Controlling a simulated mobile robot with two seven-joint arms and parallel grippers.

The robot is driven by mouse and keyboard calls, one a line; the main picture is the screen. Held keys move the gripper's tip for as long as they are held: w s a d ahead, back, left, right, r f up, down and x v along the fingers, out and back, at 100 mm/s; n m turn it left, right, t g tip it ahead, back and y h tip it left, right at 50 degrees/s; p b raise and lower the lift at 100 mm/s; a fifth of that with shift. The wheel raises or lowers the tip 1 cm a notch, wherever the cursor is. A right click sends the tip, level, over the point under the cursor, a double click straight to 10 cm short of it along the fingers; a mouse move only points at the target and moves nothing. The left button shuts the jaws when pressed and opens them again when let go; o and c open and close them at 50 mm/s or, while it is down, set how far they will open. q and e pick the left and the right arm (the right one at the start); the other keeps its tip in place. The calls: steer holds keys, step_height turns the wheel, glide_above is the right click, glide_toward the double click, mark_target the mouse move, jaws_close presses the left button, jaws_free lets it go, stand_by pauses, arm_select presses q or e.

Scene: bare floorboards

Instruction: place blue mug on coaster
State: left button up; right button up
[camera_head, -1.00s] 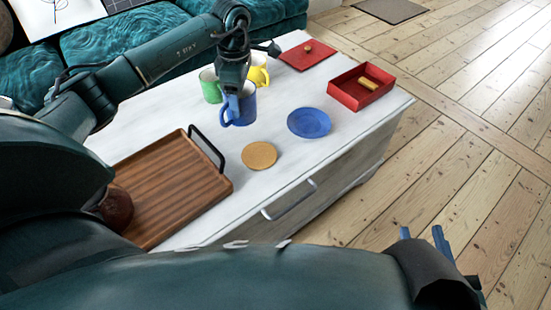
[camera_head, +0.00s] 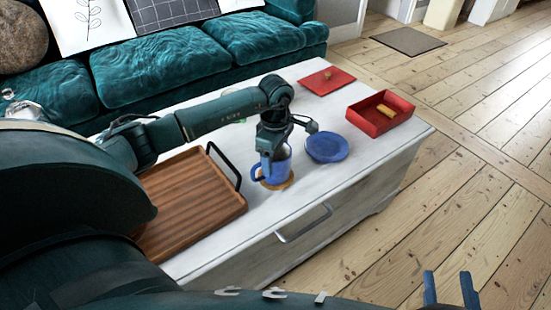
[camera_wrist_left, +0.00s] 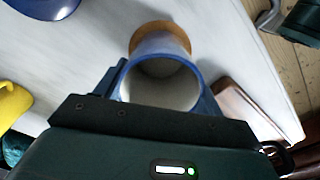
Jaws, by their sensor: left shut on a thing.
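The blue mug (camera_head: 283,166) is upright in my left gripper (camera_head: 270,157), which is shut on it. In the left wrist view I look into the open mouth of the blue mug (camera_wrist_left: 160,88), between the fingers of my left gripper (camera_wrist_left: 160,95). The round cork coaster (camera_head: 288,183) shows under the mug's base, mostly hidden by it. The coaster (camera_wrist_left: 160,28) also shows past the base in the left wrist view. I cannot tell whether the base touches it. My right gripper (camera_head: 449,290) is at the lower right with its fingers apart, empty.
A wooden tray (camera_head: 190,205) with a black handle lies left of the coaster. A blue plate (camera_head: 327,147) lies behind right. A red box (camera_head: 380,117) and its red lid (camera_head: 326,81) are farther back. A yellow mug (camera_wrist_left: 12,102) shows in the left wrist view. A sofa (camera_head: 160,70) stands behind.

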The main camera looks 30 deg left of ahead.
arm_select(q)
steer(key=shift+f, duration=0.1)
steer(key=o, duration=1.2)
steer(key=shift+c, duration=0.2)
